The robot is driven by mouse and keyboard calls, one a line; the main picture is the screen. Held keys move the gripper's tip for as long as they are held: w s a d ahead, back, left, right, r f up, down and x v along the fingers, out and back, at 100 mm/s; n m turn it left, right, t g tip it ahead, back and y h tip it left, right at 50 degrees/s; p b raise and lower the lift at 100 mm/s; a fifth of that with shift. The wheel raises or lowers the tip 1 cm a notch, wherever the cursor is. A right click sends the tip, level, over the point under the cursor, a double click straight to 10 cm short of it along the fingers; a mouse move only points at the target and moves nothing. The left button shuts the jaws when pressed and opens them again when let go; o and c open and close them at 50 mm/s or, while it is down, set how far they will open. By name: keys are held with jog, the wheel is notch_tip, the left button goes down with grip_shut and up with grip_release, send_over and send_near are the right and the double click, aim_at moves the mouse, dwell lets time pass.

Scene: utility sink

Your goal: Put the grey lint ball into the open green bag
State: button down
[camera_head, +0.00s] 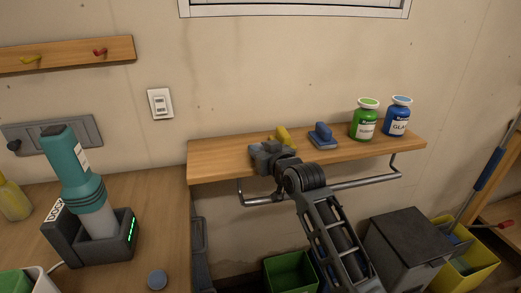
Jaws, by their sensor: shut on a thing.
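My gripper (264,156) is over the left part of the wooden shelf, seen from behind and above. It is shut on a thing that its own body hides. I cannot make out the grey lint ball anywhere in the view. An open-topped green container (290,272) stands low under the shelf, left of my forearm. It may be the green bag. Its bottom edge is cut off by the picture.
The wooden shelf (220,166) has a rail below its front edge. It holds a yellow object (283,134) right behind my gripper, a blue block-like item (322,136), a green jar (364,122) and a blue jar (397,116). A dark grey box (408,245) stands lower right.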

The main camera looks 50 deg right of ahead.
jog(key=shift+f, duration=0.15)
jog(key=c, duration=1.1)
grip_release()
jog(key=shift+s+r, duration=0.1)
jog(key=shift+r, duration=0.1)
jog(key=b+v, duration=0.1)
jog(key=v, duration=1.1)
jog(key=shift+a, duration=0.1)
